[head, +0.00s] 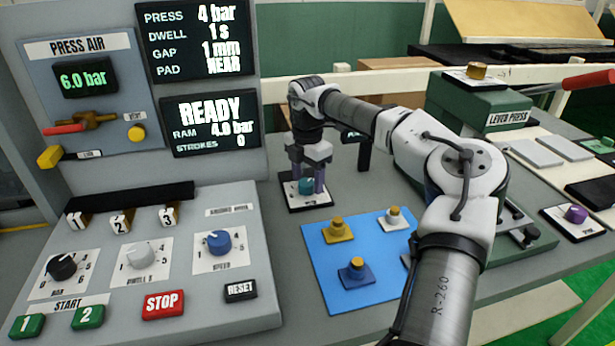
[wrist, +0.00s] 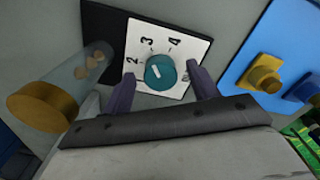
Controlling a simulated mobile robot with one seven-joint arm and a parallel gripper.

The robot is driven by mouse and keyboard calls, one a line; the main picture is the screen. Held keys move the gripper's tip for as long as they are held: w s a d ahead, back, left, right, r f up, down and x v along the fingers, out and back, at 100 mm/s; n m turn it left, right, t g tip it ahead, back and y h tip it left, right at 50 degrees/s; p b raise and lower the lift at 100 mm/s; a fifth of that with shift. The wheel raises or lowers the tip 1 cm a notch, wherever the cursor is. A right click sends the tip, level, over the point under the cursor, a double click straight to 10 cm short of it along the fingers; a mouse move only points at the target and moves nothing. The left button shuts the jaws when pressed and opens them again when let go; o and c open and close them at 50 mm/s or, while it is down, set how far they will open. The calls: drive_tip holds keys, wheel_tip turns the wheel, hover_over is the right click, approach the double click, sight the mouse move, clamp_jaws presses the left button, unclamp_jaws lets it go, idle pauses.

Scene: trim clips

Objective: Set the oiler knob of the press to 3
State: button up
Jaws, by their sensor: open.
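The oiler knob, a round teal knob (wrist: 160,72), sits on a white dial plate (wrist: 190,48) with 2, 3 and 4 readable; another mark at the right is partly hidden. Its short white pointer line slants toward the upper left, roughly to the 2–3 side; the exact setting is hard to tell. The knob also shows in the head view (head: 306,187) on a dark-edged plate. My gripper (wrist: 162,88) is open, with its purple fingers on either side of the knob and gaps visible.
A clear cylinder with a brass cap (wrist: 42,106) stands close left of my gripper in the wrist view. A blue board (head: 345,290) with several knobbed pieces lies to the right. The control console (head: 190,260) stands left; its display (head: 210,120) reads READY.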

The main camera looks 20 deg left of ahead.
sight(307, 182)
wheel_tip(307, 182, up, 14)
drive_tip(key=b, duration=0.1)
idle(0.6)
